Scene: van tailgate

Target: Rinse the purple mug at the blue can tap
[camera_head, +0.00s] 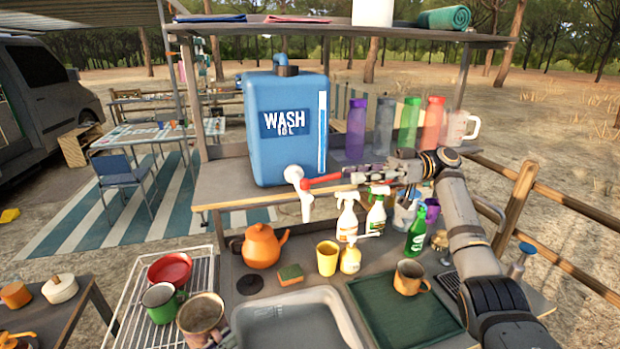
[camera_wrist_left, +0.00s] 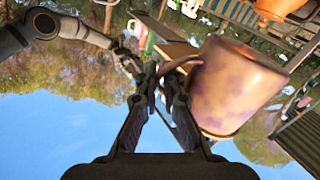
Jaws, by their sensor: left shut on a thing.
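The blue can (camera_head: 262,150), marked WASH, stands on the shelf. Its white tap (camera_head: 294,174) has a red lever (camera_head: 322,181) and a spout pointing down. My right gripper (camera_head: 349,175) is at the lever's right end; its finger gap is unclear.
The grey basin (camera_head: 240,328) lies below the tap. An orange kettle (camera_head: 262,246), sponge (camera_head: 290,273), yellow cup (camera_head: 327,258) and spray bottles (camera_head: 347,218) stand behind it. A dish rack (camera_head: 130,305) holds a red bowl and green mug.

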